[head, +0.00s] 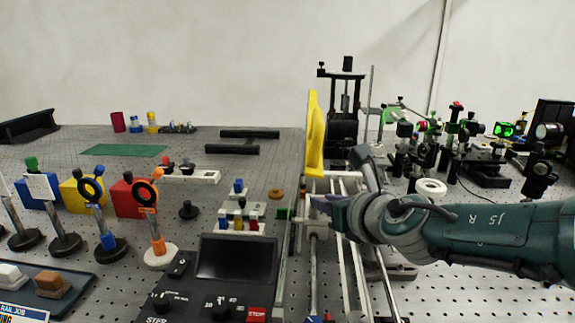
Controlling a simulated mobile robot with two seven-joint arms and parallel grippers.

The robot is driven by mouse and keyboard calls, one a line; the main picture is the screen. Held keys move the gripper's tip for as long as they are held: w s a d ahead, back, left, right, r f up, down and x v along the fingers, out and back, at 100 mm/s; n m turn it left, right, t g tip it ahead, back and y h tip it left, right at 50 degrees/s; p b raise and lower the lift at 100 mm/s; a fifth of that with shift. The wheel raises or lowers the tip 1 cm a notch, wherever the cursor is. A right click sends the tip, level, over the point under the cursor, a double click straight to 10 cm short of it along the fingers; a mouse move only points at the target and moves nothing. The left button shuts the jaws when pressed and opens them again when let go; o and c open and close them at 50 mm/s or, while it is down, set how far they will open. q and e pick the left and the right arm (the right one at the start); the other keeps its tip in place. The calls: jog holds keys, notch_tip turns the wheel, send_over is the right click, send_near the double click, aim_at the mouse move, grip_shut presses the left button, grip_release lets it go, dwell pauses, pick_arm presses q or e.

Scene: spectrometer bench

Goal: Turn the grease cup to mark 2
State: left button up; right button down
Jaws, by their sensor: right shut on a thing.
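My right gripper (322,204) comes in from the right and is shut over the near part of the white rail assembly (335,180), just below the tall yellow panel. It is shut on what seems to be the grease cup, which the fingers and wrist almost wholly hide. The number marks on the cup cannot be read from here. A small grey fitting with a rod (316,230) stands just below the fingertips. My left gripper is not in view.
The yellow panel (315,135) stands close behind my right gripper. A black control box with a screen (236,258) is to the left. Ring holders on posts (90,190) stand further left. Optics (430,150) crowd the back right. The perforated bench (225,160) has free room at the back left.

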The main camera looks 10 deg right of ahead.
jog(key=shift+a+m+h, duration=0.3)
jog(key=shift+m+h, duration=0.5)
jog(key=shift+h, duration=0.1)
jog(key=shift+m+h, duration=0.4)
jog(key=shift+h, duration=0.1)
pick_arm(q)
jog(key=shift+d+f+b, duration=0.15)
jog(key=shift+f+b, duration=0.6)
jog(key=shift+b, duration=0.35)
pick_arm(e)
jog(key=shift+a+m+h, duration=0.15)
jog(key=shift+m+h, duration=0.95)
jog(key=shift+h, duration=0.2)
jog(key=c, duration=0.8)
grip_release()
jog(key=shift+o, duration=0.2)
